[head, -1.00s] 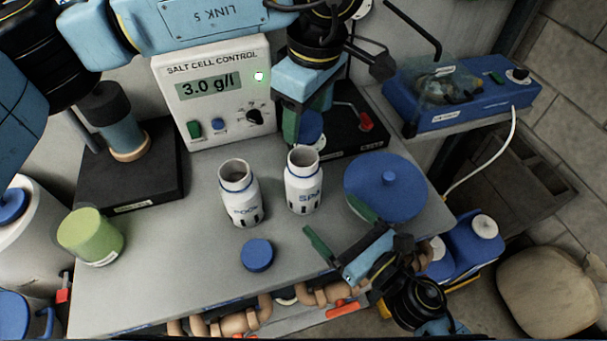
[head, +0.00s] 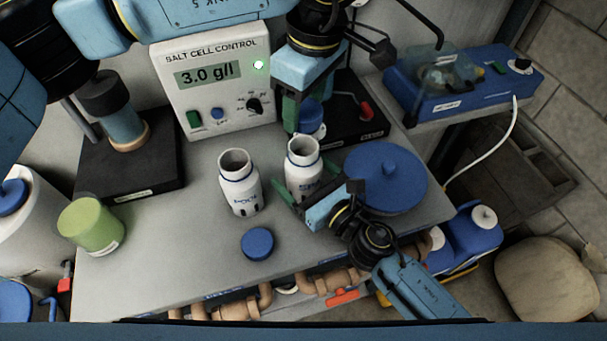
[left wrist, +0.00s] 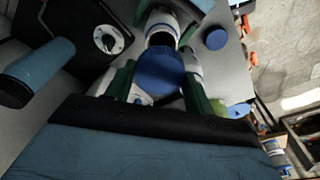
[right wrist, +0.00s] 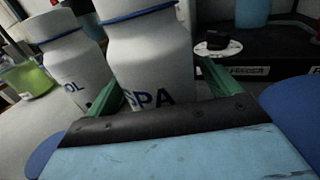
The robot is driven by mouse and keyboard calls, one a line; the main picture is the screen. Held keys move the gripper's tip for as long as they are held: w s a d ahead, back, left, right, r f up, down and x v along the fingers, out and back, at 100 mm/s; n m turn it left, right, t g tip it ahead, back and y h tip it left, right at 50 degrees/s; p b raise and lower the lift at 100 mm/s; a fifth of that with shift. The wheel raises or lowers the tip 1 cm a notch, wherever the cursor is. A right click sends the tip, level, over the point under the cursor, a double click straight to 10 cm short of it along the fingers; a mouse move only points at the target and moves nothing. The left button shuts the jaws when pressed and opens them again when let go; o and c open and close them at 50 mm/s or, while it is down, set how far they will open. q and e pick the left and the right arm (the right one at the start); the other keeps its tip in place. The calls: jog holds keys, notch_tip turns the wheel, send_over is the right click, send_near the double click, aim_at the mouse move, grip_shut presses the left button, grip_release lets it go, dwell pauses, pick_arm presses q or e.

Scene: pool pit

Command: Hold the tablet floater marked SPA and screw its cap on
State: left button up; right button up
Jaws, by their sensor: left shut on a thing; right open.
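The white floater marked SPA (head: 303,160) stands upright and open-topped on the grey bench. It also shows in the right wrist view (right wrist: 150,55), its lettering partly covered. My right gripper (head: 306,192) is open at its front, and the green fingers (right wrist: 163,92) are on either side of its lower body; contact is unclear. My left gripper (head: 307,113) is shut on a blue cap (head: 311,114), held behind and above the SPA floater. The cap shows between the fingers in the left wrist view (left wrist: 160,72).
A second open floater, marked POOL (head: 240,185), stands close on the left. Another blue cap (head: 257,243) lies in front of it. A large blue lid (head: 386,178) is close on the right, a green-yellow cup (head: 91,225) on the left. The salt control box (head: 212,85) stands behind.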

jog(key=shift+x, duration=0.9)
jog(key=c, duration=1.5)
pick_arm(q)
send_over(305, 139)
jog(key=s, duration=0.3)
jog(key=shift+w+f, duration=0.15)
jog(key=shift+f, duration=1.1)
jog(key=shift+w+f, duration=0.1)
jog(key=shift+f, duration=1.15)
jog(key=shift+f, duration=0.1)
jog(key=shift+f, duration=0.8)
jog(key=shift+f, duration=0.55)
